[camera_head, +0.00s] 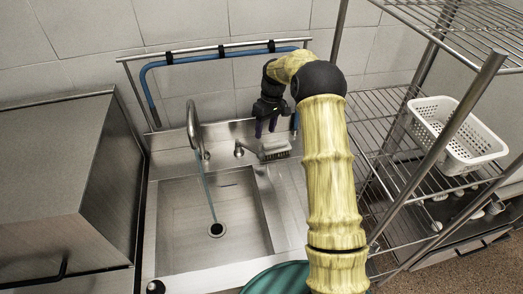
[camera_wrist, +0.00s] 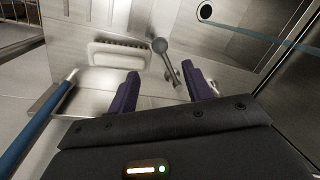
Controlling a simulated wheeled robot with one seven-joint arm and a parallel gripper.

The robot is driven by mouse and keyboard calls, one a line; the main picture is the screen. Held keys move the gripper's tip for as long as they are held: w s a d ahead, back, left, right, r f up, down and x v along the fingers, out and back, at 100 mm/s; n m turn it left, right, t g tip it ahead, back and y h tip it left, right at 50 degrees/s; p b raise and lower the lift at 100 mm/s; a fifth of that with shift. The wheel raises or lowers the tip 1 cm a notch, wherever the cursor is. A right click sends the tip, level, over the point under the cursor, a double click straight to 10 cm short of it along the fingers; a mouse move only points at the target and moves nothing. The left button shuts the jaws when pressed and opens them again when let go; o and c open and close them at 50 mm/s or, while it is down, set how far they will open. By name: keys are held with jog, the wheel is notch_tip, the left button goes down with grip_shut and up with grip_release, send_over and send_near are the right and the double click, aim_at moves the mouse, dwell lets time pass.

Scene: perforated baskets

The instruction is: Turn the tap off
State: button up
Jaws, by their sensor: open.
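The tap's curved metal spout (camera_head: 191,122) stands at the back of the sink (camera_head: 172,245). A thin stream of water (camera_head: 208,190) runs from it to the drain (camera_head: 216,230). A short lever with a round knob (camera_head: 239,150) stands right of the spout. In the wrist view this lever (camera_wrist: 160,46) lies just beyond and between my fingertips, nearer the right finger; I cannot tell whether they touch. My gripper (camera_head: 266,128) points down over the back of the sink, its dark purple fingers (camera_wrist: 160,72) apart and empty.
A pale brush (camera_head: 274,151) lies right of the lever, close to my gripper; it also shows in the wrist view (camera_wrist: 118,55). A blue hose (camera_head: 215,55) hangs on a rail behind. A wire rack with a white perforated basket (camera_head: 470,150) stands right; a steel cabinet (camera_head: 65,190) stands left.

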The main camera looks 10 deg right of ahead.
aim_at(261, 152)
jog(key=f, duration=0.3)
jog(key=a+f+p, duration=0.1)
jog(key=f, duration=0.3)
jog(key=s+f+p, duration=0.1)
jog(key=f, duration=0.2)
jog(key=shift+a+f, duration=0.2)
jog(key=shift+a, duration=0.15)
grip_shut()
